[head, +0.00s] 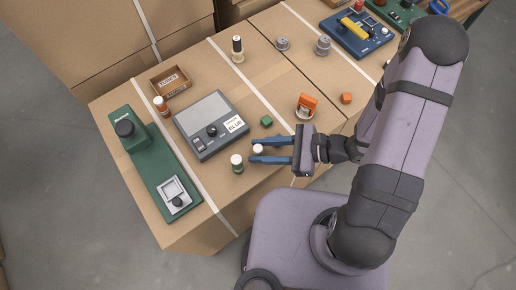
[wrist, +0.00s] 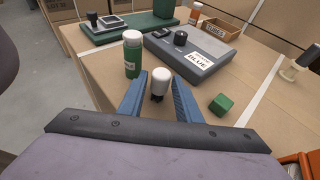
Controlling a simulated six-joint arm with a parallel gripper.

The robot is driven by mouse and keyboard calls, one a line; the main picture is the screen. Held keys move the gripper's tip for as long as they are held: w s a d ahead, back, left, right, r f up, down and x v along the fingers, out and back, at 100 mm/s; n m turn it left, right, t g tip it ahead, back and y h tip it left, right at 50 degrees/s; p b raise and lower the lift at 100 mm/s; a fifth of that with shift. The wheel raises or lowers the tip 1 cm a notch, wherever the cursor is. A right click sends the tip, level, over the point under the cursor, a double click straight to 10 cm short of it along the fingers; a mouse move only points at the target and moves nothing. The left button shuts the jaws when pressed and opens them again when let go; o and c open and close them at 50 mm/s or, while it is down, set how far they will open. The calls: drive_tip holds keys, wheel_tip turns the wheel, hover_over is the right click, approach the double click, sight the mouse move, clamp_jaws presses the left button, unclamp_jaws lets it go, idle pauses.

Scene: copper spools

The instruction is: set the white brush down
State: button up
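The white brush (wrist: 160,82) has a rounded white top and a dark lower end. It stands upright between the two blue fingers of my gripper (wrist: 159,92), with a visible gap on either side. In the head view its white top (head: 258,149) shows between the fingertips of my gripper (head: 256,151), above the cardboard box top (head: 262,180). My gripper is open around it, near the box's front edge. The brush's foot is small and dark, and its contact with the cardboard is hard to make out.
A green bottle with a white cap (head: 237,163) stands close left of the fingers. A green cube (head: 266,121) and a grey device labelled BLUE (head: 210,124) lie behind. An orange-handled item (head: 306,105) stands to the right. Bare cardboard separates these things.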

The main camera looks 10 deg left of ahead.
sight(258, 148)
drive_tip(key=shift+a+f, duration=0.25)
drive_tip(key=shift+a, duration=0.3)
clamp_jaws()
drive_tip(key=shift+r, duration=0.1)
drive_tip(key=shift+r, duration=0.85)
wheel_tip(258, 148, up, 8)
drive_tip(key=p, duration=0.6)
drive_tip(key=shift+r, duration=0.1)
